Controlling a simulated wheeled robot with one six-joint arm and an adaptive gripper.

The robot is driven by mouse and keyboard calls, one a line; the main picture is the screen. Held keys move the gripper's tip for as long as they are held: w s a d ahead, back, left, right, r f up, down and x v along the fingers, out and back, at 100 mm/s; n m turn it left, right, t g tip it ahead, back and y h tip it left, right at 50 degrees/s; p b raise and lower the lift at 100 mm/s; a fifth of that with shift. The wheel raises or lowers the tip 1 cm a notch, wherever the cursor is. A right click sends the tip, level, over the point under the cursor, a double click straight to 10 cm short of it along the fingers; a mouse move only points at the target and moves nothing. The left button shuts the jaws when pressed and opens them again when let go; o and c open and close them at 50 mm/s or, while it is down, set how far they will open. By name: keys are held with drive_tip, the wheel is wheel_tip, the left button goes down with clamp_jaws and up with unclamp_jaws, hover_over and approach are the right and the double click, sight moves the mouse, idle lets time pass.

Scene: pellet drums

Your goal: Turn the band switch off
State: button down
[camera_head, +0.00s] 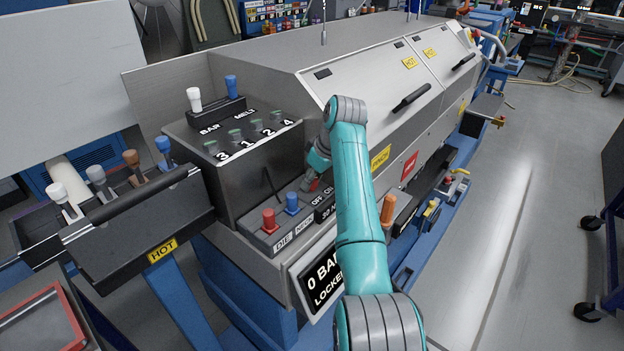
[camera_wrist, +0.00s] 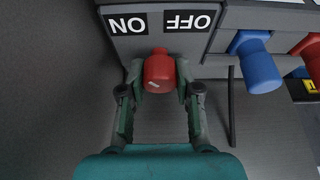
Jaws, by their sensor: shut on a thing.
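The band switch is a red knob (camera_wrist: 158,66) in the wrist view, set in a grey panel beside the ON label (camera_wrist: 127,24) and the OFF label (camera_wrist: 188,21), which read upside down there. A small pale mark shows on the knob's near end. It sits about between the two labels; I cannot tell surely which it is set to. My gripper (camera_wrist: 158,88) is shut on the knob, one finger on each side. In the head view my gripper (camera_head: 313,179) reaches down to the panel, mostly hiding the knob; the OFF label (camera_head: 317,201) shows beside it.
Left of my gripper on the panel stand a blue knob (camera_head: 292,203) and a red knob (camera_head: 270,218). A thin dark rod (camera_wrist: 232,108) rises close by. A grey box (camera_head: 240,165) with numbered switches stands behind. An orange handle (camera_head: 388,209) is right of my arm.

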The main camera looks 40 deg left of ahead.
drive_tip(key=shift+m, duration=0.4)
drive_tip(key=m+t, duration=0.1)
drive_tip(key=m, duration=0.1)
drive_tip(key=shift+m, duration=0.4)
drive_tip(key=m+t+h, duration=0.1)
drive_tip(key=m+t, duration=0.1)
drive_tip(key=m, duration=0.2)
drive_tip(key=shift+m, duration=0.3)
drive_tip(key=m, duration=0.2)
drive_tip(key=m+t+h, duration=0.1)
drive_tip(key=m, duration=0.1)
drive_tip(key=shift+h, duration=0.3)
drive_tip(key=shift+m+h, duration=0.6)
drive_tip(key=shift+m, duration=1.2)
drive_tip(key=c, duration=0.8)
unclamp_jaws()
